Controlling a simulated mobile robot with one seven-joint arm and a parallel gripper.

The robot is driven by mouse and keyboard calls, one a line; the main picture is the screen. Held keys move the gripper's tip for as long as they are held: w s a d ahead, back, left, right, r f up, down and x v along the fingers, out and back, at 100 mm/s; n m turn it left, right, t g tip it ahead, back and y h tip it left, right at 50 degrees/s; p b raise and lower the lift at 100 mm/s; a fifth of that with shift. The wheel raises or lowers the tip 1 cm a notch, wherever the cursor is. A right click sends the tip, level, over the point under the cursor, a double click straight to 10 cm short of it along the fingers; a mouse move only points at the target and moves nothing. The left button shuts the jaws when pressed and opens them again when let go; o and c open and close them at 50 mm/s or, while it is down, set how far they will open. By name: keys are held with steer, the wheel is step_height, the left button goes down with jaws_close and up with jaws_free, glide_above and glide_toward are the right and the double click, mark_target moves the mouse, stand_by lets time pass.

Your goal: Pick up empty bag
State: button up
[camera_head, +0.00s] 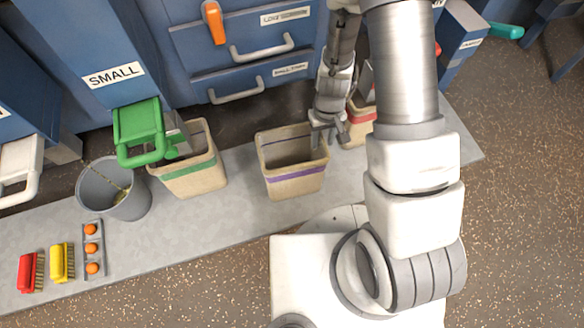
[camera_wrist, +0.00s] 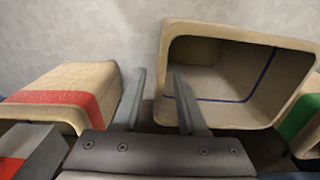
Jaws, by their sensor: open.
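The empty bag (camera_head: 295,185) is tan with a purple stripe and stands upright, open at the top, on the grey strip. In the wrist view its wide mouth and bare inside (camera_wrist: 225,75) fill the right half; the stripe looks blue there. My gripper (camera_head: 325,135) is at the bag's right rim in the head view. In the wrist view my open gripper (camera_wrist: 158,88) has one finger outside the bag's near side wall and the other over its mouth. The rim shows between the fingers. Whether either finger touches the wall, I cannot tell.
A red-striped bag (camera_head: 358,125) stands close on the right, partly hidden by my arm; it also shows in the wrist view (camera_wrist: 75,85). A green-striped bag (camera_head: 195,178) and a grey bucket (camera_head: 115,190) stand left. Blue cabinets with drawer handles (camera_head: 262,48) stand behind.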

mark_target(321, 148)
step_height(321, 148, down, 4)
steer(key=shift+s+f+b, duration=0.1)
steer(key=shift+b, duration=0.5)
jaws_close()
stand_by(0.9)
